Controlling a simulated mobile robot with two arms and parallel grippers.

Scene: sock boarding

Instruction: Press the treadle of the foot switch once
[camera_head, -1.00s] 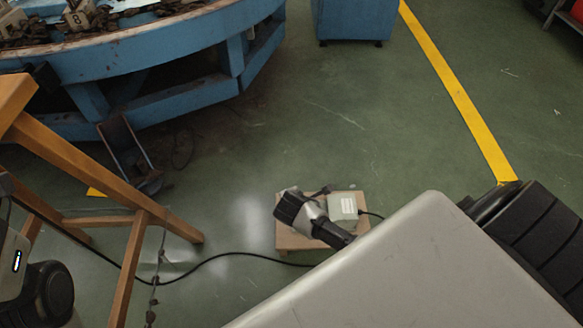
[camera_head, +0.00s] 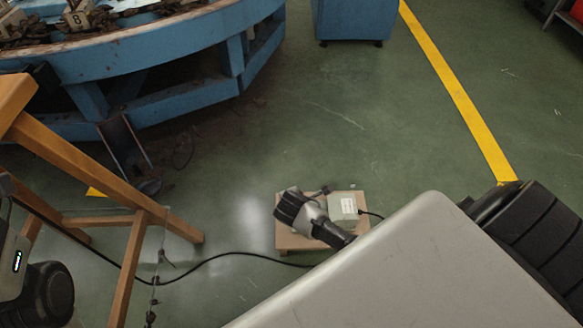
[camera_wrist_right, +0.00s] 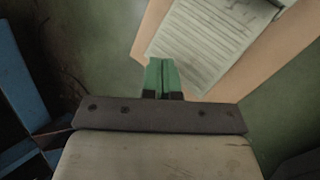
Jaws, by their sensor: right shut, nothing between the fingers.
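In the head view my right wrist is over the board, left of the box, and hides part of the board. My left gripper is out of view.
A wooden trestle (camera_head: 133,262) stands at the left, with a black cable (camera_head: 215,254) running from there to the board. A round blue machine (camera_head: 180,45) and a blue cabinet (camera_head: 352,20) stand at the back. Green floor around the board is clear up to a yellow line (camera_head: 450,80).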

